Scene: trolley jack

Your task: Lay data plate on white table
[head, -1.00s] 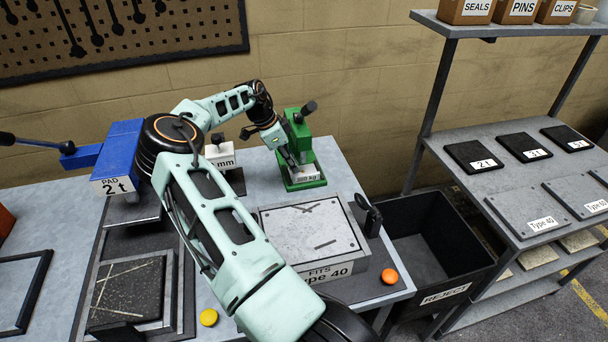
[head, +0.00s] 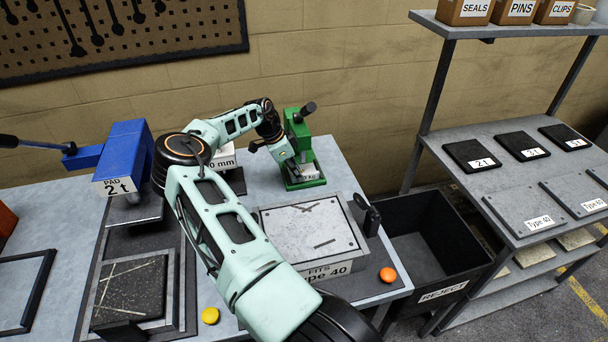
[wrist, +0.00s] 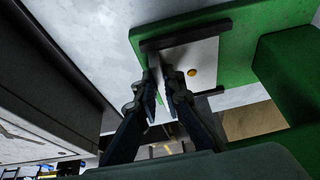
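My gripper (wrist: 160,77) points down at the green press (head: 298,135) at the back of the bench. In the wrist view its fingers are close together with a narrow gap, over a white surface (wrist: 203,55) with a brass-coloured dot, on the press's green base (wrist: 235,28). This looks like the white table.
The Type 40 fixture (head: 325,269) stands in front of the press. A black reject bin (head: 440,291) is beside the bench. The blue press (head: 124,150) is at left. Orange (head: 387,274) and yellow (head: 210,315) buttons sit near the front edge.

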